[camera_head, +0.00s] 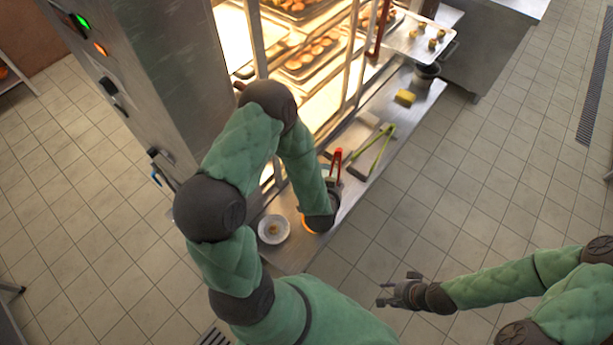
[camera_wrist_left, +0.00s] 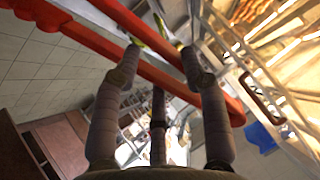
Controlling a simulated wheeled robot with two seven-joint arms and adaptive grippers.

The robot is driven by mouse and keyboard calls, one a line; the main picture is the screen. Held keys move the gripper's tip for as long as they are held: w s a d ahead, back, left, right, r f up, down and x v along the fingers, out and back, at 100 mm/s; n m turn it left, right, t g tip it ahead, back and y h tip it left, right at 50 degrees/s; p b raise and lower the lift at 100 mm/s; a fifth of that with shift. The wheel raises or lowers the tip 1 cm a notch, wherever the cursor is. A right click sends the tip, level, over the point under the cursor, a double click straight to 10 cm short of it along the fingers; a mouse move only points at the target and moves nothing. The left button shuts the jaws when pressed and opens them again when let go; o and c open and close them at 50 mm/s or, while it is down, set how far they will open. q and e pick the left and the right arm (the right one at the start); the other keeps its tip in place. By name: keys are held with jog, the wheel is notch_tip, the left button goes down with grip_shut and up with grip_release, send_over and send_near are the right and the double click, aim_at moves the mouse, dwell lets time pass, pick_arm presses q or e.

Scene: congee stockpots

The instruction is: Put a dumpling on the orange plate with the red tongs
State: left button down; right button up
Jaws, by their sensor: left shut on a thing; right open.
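The red tongs (camera_head: 337,161) are in my left gripper (camera_head: 331,182), over the narrow steel counter; the arm hides much of the grip. In the left wrist view, the gripper's fingers (camera_wrist_left: 160,68) are shut on the red tongs (camera_wrist_left: 172,83), whose red arms cross the picture. The orange plate (camera_head: 310,229) shows only as an orange rim below my left forearm. A white dish (camera_head: 273,229) beside it holds a small yellowish piece, perhaps a dumpling (camera_head: 272,228). My right gripper (camera_head: 384,291) is open and empty over the floor, away from the counter.
Green tongs (camera_head: 376,147) lie across shallow metal trays (camera_head: 350,151) on the counter. A yellow sponge (camera_head: 404,97) and a dark pot (camera_head: 425,76) stand farther along. A tray of small buns (camera_head: 411,45) sits beyond. The lit glass cabinet (camera_head: 300,65) borders the counter; floor at right is clear.

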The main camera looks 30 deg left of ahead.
pick_arm(q)
jog(key=s+a+r+n+g+y+p, duration=0.5)
jog(key=n+g, duration=0.4)
jog(key=n, duration=0.5)
jog(key=shift+s+a+r+y, duration=0.25)
jog(key=shift+a+r+y, duration=0.45)
jog(key=shift+y, duration=0.3)
jog(key=shift+f, duration=0.1)
notch_tip(320, 180, down, 9)
jog(key=b, duration=1)
jog(key=c, duration=1)
grip_release()
jog(key=shift+c, duration=0.2)
